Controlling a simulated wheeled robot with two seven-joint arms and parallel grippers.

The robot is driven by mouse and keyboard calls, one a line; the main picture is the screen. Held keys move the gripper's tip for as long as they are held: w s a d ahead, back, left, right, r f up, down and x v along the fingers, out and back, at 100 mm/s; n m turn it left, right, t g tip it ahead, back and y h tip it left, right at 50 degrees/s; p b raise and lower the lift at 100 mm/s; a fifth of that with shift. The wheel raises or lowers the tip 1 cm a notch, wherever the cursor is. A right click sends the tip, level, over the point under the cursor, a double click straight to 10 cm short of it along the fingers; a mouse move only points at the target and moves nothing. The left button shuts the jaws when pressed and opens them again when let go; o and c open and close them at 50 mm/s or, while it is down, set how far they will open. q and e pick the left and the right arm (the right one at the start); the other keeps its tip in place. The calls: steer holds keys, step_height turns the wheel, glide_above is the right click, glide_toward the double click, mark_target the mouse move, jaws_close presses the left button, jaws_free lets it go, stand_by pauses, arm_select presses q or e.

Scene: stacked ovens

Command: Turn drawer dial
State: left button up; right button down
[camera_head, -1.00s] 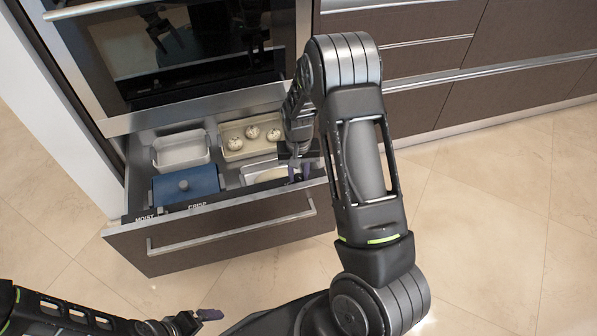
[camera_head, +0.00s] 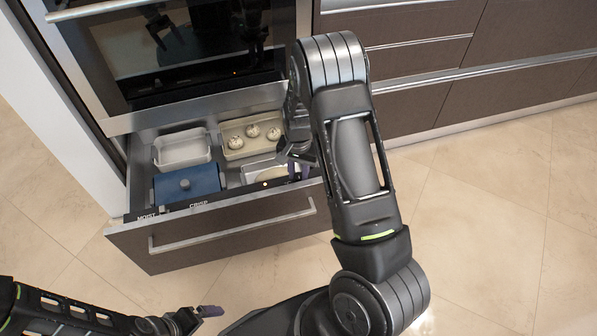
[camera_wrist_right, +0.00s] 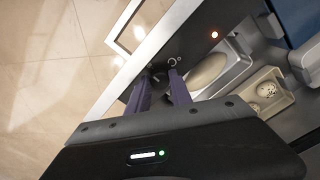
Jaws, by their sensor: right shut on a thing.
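The drawer (camera_head: 230,234) under the oven is pulled open. Its dark top edge bears the labels MOIST and CRISP. In the right wrist view the small black drawer dial (camera_wrist_right: 160,78) is on this edge, between the two purple fingers of my right gripper (camera_wrist_right: 159,82), which is shut on it. In the head view my right gripper (camera_head: 297,171) is at the right end of the edge, and the dial is hidden there.
Inside the drawer are a blue lidded dish (camera_head: 187,184), a white tray (camera_head: 182,149) and a beige tray (camera_head: 250,142) with round buns. The drawer's bar handle (camera_head: 232,228) is on its front. Cabinets stand to the right; the floor in front is clear.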

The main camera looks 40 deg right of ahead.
mark_target(299, 176)
steer(key=c, duration=1.1)
jaws_free()
steer(key=shift+c, duration=0.2)
steer(key=shift+r, duration=0.1)
step_height(299, 176, up, 8)
steer(key=shift+f+p, duration=0.15)
steer(key=shift+p, duration=0.6)
